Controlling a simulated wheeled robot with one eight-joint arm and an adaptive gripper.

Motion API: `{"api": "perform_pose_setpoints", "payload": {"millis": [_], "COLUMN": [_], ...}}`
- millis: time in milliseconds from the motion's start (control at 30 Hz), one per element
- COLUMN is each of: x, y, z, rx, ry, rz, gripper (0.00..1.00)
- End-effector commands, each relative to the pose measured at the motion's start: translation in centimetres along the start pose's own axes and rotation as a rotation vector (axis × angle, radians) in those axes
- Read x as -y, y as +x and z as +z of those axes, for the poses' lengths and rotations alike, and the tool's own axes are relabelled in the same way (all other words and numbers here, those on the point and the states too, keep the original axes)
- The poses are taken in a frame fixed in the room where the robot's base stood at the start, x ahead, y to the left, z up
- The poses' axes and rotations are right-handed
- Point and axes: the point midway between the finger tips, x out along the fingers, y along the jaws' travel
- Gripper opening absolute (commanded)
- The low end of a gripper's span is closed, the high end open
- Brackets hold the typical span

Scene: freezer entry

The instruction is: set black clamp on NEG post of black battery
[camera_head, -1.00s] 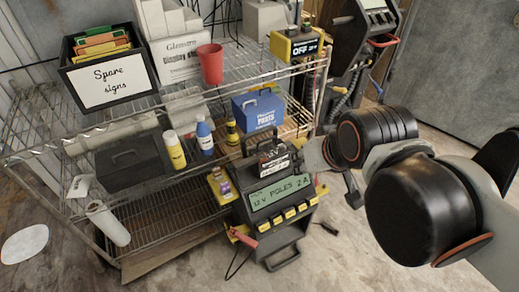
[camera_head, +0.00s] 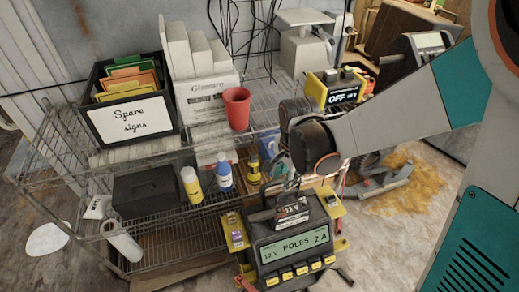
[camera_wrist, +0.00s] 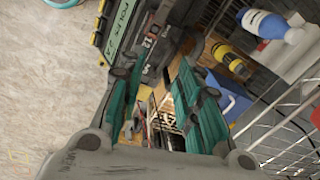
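A black battery (camera_head: 291,213) with a handle and a "12 V" label sits at the top of a dark charger (camera_head: 293,250) whose screen reads "12 V POLES 2 A". The battery's label also shows in the wrist view (camera_wrist: 148,42). I cannot make out which post is NEG. A small dark thing (camera_head: 345,276) lies low at the charger's right and may be the black clamp; I cannot be sure. My gripper's teal fingers (camera_wrist: 160,82) are apart in the wrist view, close to the battery, with nothing clearly held. In the head view my arm mostly hides the gripper.
A yellow-black unit reading OFF (camera_head: 338,92) is at the back right. Orange-brown debris (camera_head: 405,190) lies on the floor.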

Motion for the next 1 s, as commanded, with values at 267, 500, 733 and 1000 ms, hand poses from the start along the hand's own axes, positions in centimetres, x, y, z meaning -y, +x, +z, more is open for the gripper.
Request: {"api": "perform_pose_setpoints", "payload": {"millis": [267, 500, 733, 1000], "x": [1.1, 1.0, 0.5, 0.1], "y": [4.3, 6.7, 11.2, 13.9], "z": [1.7, 2.2, 2.2, 2.3], "rx": [0.021, 0.022, 0.022, 0.022], "ry": [0.198, 0.244, 0.244, 0.243], "rz": [0.094, 0.115, 0.114, 0.114], "gripper": [0.32, 0.32, 0.32, 0.32]}}
